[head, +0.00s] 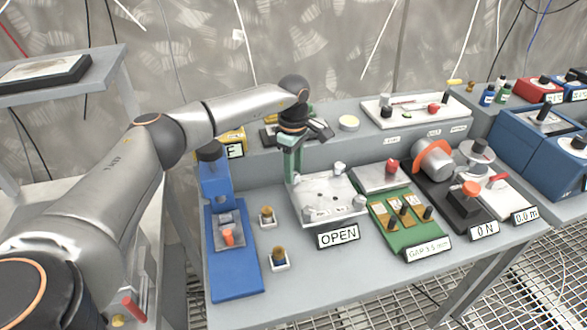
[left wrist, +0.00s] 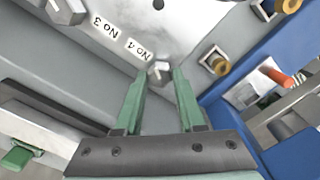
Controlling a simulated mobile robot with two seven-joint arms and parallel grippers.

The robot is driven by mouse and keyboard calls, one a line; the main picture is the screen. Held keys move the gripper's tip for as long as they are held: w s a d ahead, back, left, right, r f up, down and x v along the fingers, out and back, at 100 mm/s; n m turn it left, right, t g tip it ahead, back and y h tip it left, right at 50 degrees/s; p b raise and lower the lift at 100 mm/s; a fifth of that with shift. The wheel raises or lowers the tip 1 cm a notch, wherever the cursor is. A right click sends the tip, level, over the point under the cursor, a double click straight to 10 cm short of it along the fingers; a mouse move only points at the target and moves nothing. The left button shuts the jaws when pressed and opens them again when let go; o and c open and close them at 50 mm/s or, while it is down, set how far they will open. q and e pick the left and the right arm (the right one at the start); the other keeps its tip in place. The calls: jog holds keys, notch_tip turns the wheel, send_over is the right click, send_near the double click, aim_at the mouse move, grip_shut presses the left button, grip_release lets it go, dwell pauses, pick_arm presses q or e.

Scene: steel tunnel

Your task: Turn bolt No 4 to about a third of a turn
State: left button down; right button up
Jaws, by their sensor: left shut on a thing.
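The white plate (head: 325,193) with bolts at its corners lies on the grey bench; it also shows in the left wrist view (left wrist: 195,22). Bolt No 4 (left wrist: 160,69) is a grey hex-headed bolt at the plate's edge, beside its small label (left wrist: 138,49). My left gripper (left wrist: 160,78) has green fingers and points down at this corner, shut with its tips on either side of the bolt head. In the head view the left gripper (head: 292,165) hides this bolt. Bolt No 3 (left wrist: 66,8) stands at another corner. My right gripper is not seen.
An "OPEN" sign (head: 338,236) stands at the plate's front. A blue fixture (head: 231,265) and two small brass-topped pieces are to the left. A green board (head: 408,225) and a black device (head: 466,205) are to the right. A raised shelf runs behind.

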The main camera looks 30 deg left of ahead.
pick_arm(q)
jog(key=shift+d+r, duration=0.1)
jog(key=c, duration=0.5)
grip_release()
notch_tip(320, 180, up, 12)
jog(key=shift+r, duration=0.25)
jog(key=shift+f, duration=0.1)
dwell(0.5)
